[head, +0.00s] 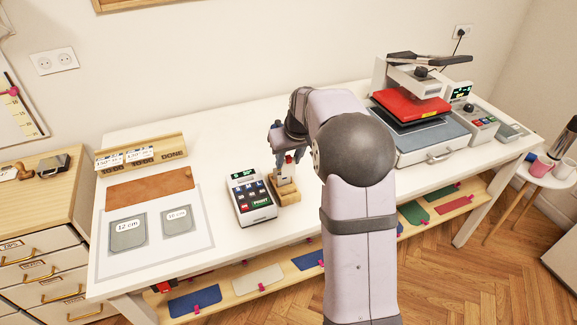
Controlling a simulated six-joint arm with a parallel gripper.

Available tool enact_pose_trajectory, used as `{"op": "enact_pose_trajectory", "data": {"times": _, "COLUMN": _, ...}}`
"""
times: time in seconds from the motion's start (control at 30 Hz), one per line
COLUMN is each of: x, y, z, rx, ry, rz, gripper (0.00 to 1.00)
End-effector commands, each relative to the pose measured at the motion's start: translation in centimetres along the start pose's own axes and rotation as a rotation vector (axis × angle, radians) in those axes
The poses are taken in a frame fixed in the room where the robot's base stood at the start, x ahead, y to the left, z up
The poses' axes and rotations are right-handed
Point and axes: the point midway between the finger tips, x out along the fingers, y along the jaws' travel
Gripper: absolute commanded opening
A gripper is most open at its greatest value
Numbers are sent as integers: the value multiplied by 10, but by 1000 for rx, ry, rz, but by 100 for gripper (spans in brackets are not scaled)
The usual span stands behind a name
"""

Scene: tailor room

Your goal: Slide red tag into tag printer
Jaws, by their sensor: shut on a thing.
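The tag printer (251,206) is a grey box with dark keys, a green display and a print key, standing near the middle of the white table. Right beside it is a small wooden block (287,193) with a pale upright piece in it. My gripper (288,153) points down just above this block, behind and right of the printer. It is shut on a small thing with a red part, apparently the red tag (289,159). The fingers hide most of it. I cannot tell whether the tag touches the pale piece.
A wooden rack (142,156), a brown leather piece (150,187) and a mat (184,255) with two grey pieces lie to the left. A heat press (425,135) with a red pad stands at the right. My arm covers the table's middle right. Coloured cards lie on the lower shelf (240,297).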

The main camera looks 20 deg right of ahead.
Motion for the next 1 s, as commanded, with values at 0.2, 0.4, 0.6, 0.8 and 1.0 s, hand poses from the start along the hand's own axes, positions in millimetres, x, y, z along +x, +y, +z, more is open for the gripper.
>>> {"op": "enact_pose_trajectory", "data": {"times": 0.2, "x": 2, "y": -19, "z": -18, "rx": -5, "ry": -5, "rz": -1, "gripper": 13}}
{"op": "enact_pose_trajectory", "data": {"times": 0.4, "x": 15, "y": -60, "z": -48, "rx": -6, "ry": -7, "rz": -1, "gripper": 13}}
{"op": "enact_pose_trajectory", "data": {"times": 0.6, "x": 30, "y": -99, "z": -66, "rx": -4, "ry": -4, "rz": 0, "gripper": 13}}
{"op": "enact_pose_trajectory", "data": {"times": 0.8, "x": 37, "y": -115, "z": -72, "rx": -1, "ry": 1, "rz": 0, "gripper": 13}}
{"op": "enact_pose_trajectory", "data": {"times": 1.0, "x": 41, "y": -115, "z": -70, "rx": 0, "ry": 1, "rz": 0, "gripper": 13}}
